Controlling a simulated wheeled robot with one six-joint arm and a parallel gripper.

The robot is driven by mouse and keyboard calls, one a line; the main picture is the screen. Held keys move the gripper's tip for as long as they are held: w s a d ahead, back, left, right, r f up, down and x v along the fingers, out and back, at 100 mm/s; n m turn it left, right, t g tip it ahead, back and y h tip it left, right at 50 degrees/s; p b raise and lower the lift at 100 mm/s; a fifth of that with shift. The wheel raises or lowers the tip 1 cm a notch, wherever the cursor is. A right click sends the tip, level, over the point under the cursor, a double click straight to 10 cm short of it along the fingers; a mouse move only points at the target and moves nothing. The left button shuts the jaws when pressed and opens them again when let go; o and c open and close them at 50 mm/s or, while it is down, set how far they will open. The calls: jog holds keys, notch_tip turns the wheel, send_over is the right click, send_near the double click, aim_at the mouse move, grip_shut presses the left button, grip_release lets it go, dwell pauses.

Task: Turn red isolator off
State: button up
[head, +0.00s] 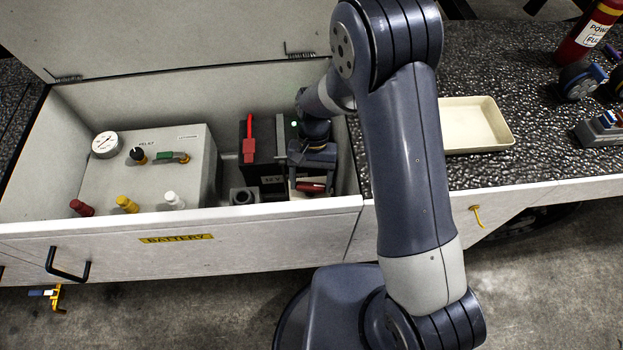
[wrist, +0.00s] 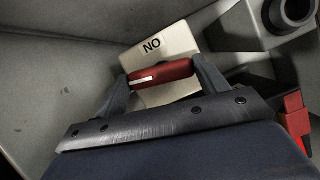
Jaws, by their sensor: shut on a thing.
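The red isolator handle (wrist: 162,75) shows in the wrist view as a short red bar with a white stripe. It lies across a pale block (wrist: 160,48) with the letters "NO" on its upper face. My gripper (wrist: 163,82) is shut on the red handle, one finger at each end. In the head view my gripper (head: 312,170) reaches down into the open battery compartment at its right end, and the red handle (head: 312,187) shows just below it. Part of the block's lettering may be hidden by the handle and fingers.
The open battery box (head: 280,208) has a near wall and a raised lid (head: 170,35). Left of my gripper are a black battery with a red clamp (head: 249,150), a grey socket (head: 243,196) and a grey panel (head: 190,140) with a gauge. A cream tray (head: 505,140) lies right.

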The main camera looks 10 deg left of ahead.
jog(key=shift+a+n+h, duration=0.1)
jog(key=shift+n+h, duration=0.3)
jog(key=shift+n, duration=0.7)
jog(key=o, duration=1)
jog(key=v, duration=1)
jog(key=shift+a+r, duration=0.1)
jog(key=shift+r, duration=0.3)
